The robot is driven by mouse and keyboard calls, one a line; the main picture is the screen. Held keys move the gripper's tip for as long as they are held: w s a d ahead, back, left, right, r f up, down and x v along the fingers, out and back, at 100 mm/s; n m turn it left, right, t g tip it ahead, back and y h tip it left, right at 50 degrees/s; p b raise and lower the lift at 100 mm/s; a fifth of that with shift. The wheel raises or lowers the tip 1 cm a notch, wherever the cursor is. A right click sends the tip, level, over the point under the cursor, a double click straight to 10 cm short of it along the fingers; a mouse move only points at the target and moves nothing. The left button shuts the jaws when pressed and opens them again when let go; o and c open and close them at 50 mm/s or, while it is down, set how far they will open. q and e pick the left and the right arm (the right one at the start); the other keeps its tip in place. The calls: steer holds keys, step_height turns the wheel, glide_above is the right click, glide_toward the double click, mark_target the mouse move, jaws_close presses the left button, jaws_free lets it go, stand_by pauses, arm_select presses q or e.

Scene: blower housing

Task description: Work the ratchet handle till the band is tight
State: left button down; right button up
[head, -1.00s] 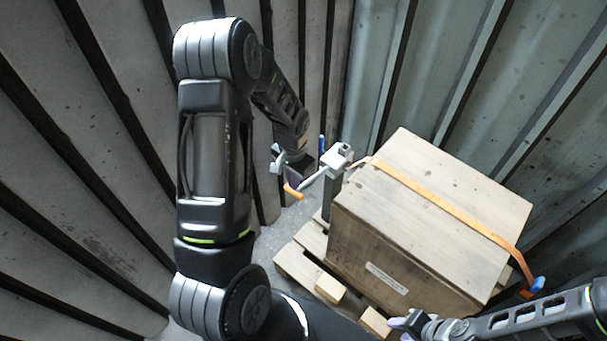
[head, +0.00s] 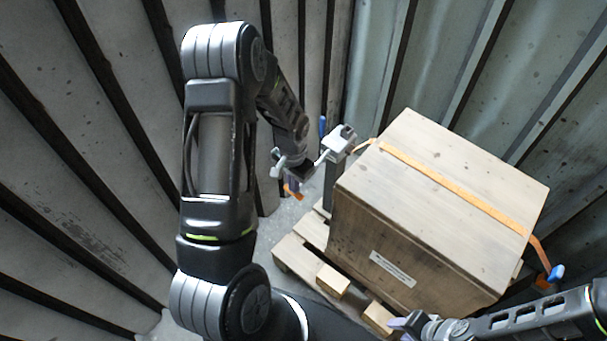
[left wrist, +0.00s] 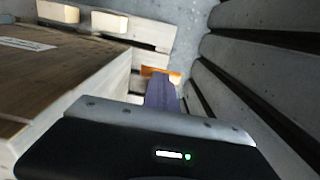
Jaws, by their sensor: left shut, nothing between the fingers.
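The orange band (head: 455,190) runs across the top of a wooden crate (head: 400,240). The grey ratchet (head: 340,140) sits at the crate's far left edge, with a pale handle (head: 322,158) pointing down and left. My left gripper (head: 291,188) is just left of and below the handle. It is shut, with nothing between its fingers. An orange piece lies at its purple fingertips, also in the left wrist view (left wrist: 160,72); I cannot tell whether it belongs to the handle. My right gripper (head: 400,323) is low in front of the crate, its jaw state unclear.
The crate stands on a wooden pallet (head: 290,257) with a gap of floor to its left. Ribbed metal walls (head: 80,180) close in on the left and behind. A blue-ended piece (head: 556,273) hangs at the band's right end.

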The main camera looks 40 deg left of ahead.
arm_select(q)
step_height(320, 180, up, 11)
steer(key=p, duration=0.7)
step_height(320, 180, up, 5)
steer(key=p, duration=0.4)
steer(key=s+d+f+h, duration=0.1)
steer(key=s+d+f, duration=0.25)
steer(key=d, duration=0.55)
steer(key=s+d+f+h, duration=0.2)
steer(key=d+f, duration=0.3)
steer(key=d, duration=0.4)
steer(key=s+d+f+n+h, duration=0.1)
steer(key=s+d+f+n, duration=0.1)
steer(key=s+d, duration=0.8)
steer(key=shift+d+f+n+t, duration=0.3)
steer(key=shift+d+n, duration=0.1)
steer(key=shift+d, duration=0.3)
